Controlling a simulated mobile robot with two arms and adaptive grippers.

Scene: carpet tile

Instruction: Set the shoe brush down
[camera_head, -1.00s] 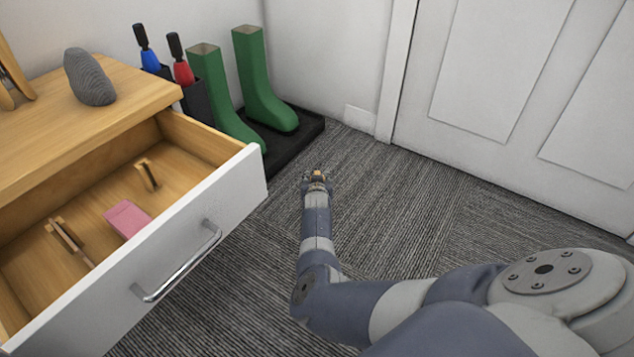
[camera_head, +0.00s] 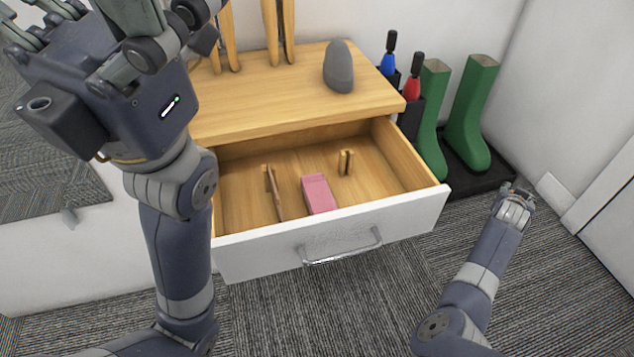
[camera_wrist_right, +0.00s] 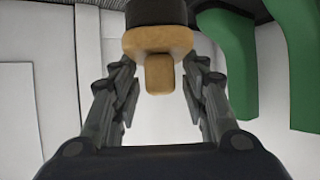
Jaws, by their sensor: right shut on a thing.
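The shoe brush (camera_wrist_right: 157,42) shows in the right wrist view as a tan wooden body with a knob, and a dark part beyond it. My right gripper (camera_wrist_right: 158,88) has its fingers on both sides of the knob and is shut on the brush. In the head view my right gripper (camera_head: 515,205) is low over the carpet, in front of the boot tray; the brush is hardly visible there. My left gripper (camera_head: 105,30) is high at the upper left, its fingers spread apart and empty, partly cut off by the frame.
An open drawer (camera_head: 330,232) holds a pink block (camera_head: 318,194) and small wooden pieces (camera_head: 272,192). A grey stone-like object (camera_head: 339,66) stands on the cabinet top (camera_head: 290,90). Green boots (camera_head: 470,115) stand on a black tray (camera_head: 478,176). Grey carpet (camera_head: 390,290) is clear in front.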

